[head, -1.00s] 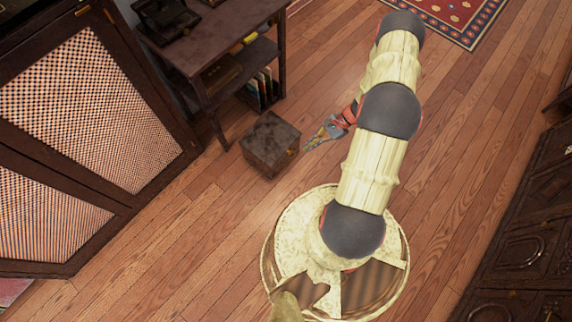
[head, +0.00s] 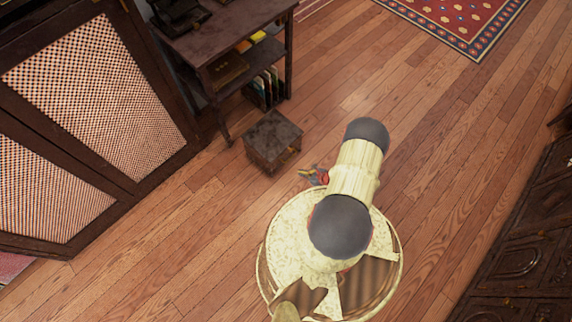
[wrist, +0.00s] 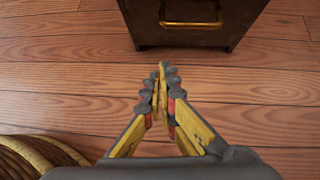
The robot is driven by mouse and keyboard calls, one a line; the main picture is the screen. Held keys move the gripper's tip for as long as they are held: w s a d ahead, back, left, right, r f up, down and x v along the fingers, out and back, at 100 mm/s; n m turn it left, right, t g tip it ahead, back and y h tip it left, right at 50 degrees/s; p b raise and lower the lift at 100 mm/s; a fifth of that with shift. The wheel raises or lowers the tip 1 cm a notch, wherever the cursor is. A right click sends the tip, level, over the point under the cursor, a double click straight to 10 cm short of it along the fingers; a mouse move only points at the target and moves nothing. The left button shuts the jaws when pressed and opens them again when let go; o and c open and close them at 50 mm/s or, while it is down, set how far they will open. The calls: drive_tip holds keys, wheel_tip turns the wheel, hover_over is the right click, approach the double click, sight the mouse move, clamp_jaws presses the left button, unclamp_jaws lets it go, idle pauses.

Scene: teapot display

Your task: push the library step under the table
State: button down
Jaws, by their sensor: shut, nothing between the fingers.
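The library step (head: 272,138) is a small dark wooden box on the floor, in front of the table (head: 222,45). In the wrist view the step (wrist: 195,30) is at the top, with a brass handle on the side facing me. My gripper (head: 308,174) is just to the lower right of the step in the head view, apart from it. In the wrist view my gripper (wrist: 162,72) is shut and empty, its fingertips pointing at the step with a strip of bare floor between.
The table has a lower shelf with books and files (head: 264,88). A dark cabinet with lattice panels (head: 95,100) stands at left. Carved dark furniture (head: 520,245) is at right. A red patterned rug (head: 460,20) lies at the back. Open plank floor lies between.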

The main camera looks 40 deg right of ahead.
sight(286, 156)
drive_tip(key=shift+m+h, duration=0.5)
drive_tip(key=w+d+f+b, duration=0.1)
drive_tip(key=w+f, duration=0.1)
drive_tip(key=w+d+f+b, duration=0.1)
drive_tip(key=w+f+b, duration=0.1)
drive_tip(key=w+f, duration=0.1)
drive_tip(key=w+f+b, duration=0.2)
drive_tip(key=w, duration=0.1)
drive_tip(key=shift+w+d+f, duration=0.15)
drive_tip(key=shift+d+f, duration=0.2)
drive_tip(key=shift+d, duration=0.05)
drive_tip(key=shift+w+a+r+b, duration=0.15)
drive_tip(key=shift+w+b, duration=0.1)
drive_tip(key=shift+w, duration=0.7)
drive_tip(key=shift+w+d+r+b, duration=0.1)
drive_tip(key=shift+w+r+b, duration=0.1)
drive_tip(key=shift+w, duration=0.75)
